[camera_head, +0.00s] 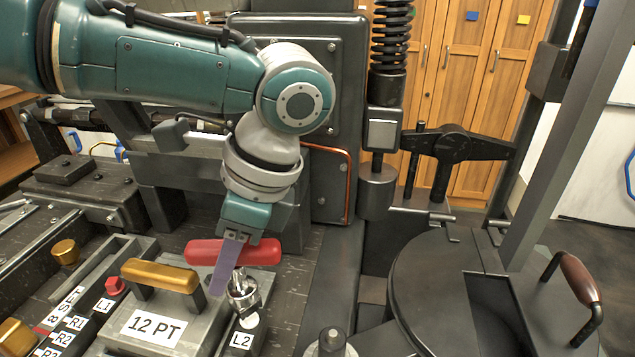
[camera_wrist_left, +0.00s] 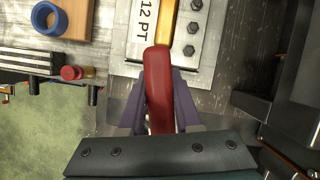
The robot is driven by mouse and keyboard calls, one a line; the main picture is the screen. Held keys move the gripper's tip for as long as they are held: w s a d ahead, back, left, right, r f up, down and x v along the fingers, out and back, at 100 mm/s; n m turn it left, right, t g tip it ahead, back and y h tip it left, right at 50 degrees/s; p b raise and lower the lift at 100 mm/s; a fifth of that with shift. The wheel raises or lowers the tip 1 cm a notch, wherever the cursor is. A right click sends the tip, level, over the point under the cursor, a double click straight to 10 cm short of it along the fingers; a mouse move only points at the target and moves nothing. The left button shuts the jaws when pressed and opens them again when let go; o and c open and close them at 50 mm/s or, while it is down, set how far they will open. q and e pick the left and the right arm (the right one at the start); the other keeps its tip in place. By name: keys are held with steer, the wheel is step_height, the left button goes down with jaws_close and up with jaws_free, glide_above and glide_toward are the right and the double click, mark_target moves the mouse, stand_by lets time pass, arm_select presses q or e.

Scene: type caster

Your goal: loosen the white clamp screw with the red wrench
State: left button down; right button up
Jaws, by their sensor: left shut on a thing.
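The red wrench has a red bar handle (camera_head: 262,252), which also shows in the left wrist view (camera_wrist_left: 158,82). A silver socket-like part (camera_head: 243,292) stands below the handle, close to a white round piece (camera_head: 250,320) beside the L2 label. This white piece looks like the white clamp screw, but I cannot tell whether the socket sits on it. My left gripper (camera_head: 223,282) points down, its purple fingers on both sides of the red handle, shut on it. The wrist view hides the wrench's lower end behind the handle. My right gripper is in neither view.
A grey mould marked 12 PT with a gold handle (camera_head: 160,275) stands just left of the wrench. A red knob (camera_head: 115,286) sits by L1. A dark round lidded pot (camera_head: 425,285) with a brown handle is at right. The machine's column rises behind.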

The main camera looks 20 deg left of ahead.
arm_select(q)
steer(key=shift+f+b, duration=1)
steer(key=shift+f, duration=0.4)
